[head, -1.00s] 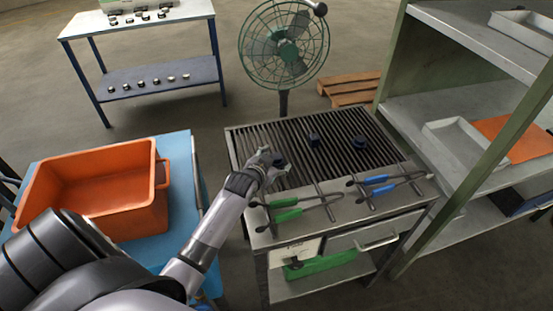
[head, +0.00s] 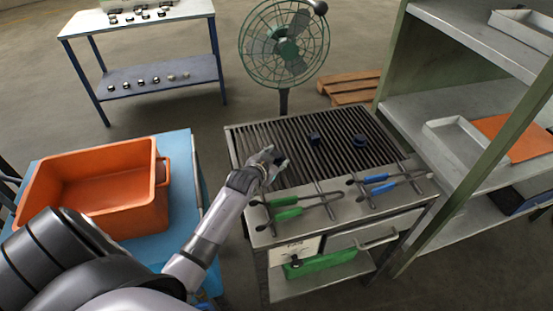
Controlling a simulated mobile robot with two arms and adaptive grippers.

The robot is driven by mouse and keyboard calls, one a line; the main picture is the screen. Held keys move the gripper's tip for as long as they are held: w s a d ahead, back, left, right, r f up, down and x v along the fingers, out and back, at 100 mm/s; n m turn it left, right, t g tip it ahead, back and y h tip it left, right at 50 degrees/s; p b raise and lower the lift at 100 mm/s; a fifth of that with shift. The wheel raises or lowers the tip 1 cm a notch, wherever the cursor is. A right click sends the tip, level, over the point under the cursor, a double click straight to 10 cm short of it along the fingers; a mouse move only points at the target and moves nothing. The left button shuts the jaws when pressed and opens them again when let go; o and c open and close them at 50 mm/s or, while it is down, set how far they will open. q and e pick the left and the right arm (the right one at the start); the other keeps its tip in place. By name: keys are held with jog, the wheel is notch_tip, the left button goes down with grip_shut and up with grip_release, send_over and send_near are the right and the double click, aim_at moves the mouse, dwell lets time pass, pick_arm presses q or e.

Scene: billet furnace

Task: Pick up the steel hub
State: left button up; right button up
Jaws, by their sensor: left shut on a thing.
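Three small dark steel hubs stand on the slatted grill top of the bench. One hub (head: 281,160) is at the left, at my left gripper's fingertips and partly covered by them. Another hub (head: 314,138) is at the middle, and one more hub (head: 360,140) is farther right. My left gripper (head: 273,159) is low over the grill's left part, shut on the left hub. I cannot tell whether that hub is clear of the slats. My right gripper is not in view.
Tongs with green handles (head: 287,214) and tongs with blue handles (head: 379,187) lie on the bench's front ledge. An orange bin (head: 160,205) sits on a blue table at left. A green fan (head: 285,45) stands behind. Metal shelving (head: 455,100) closes off the right.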

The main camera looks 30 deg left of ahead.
pick_arm(q)
grip_shut()
jog(key=shift+r, duration=0.1)
jog(key=shift+w+r, duration=0.1)
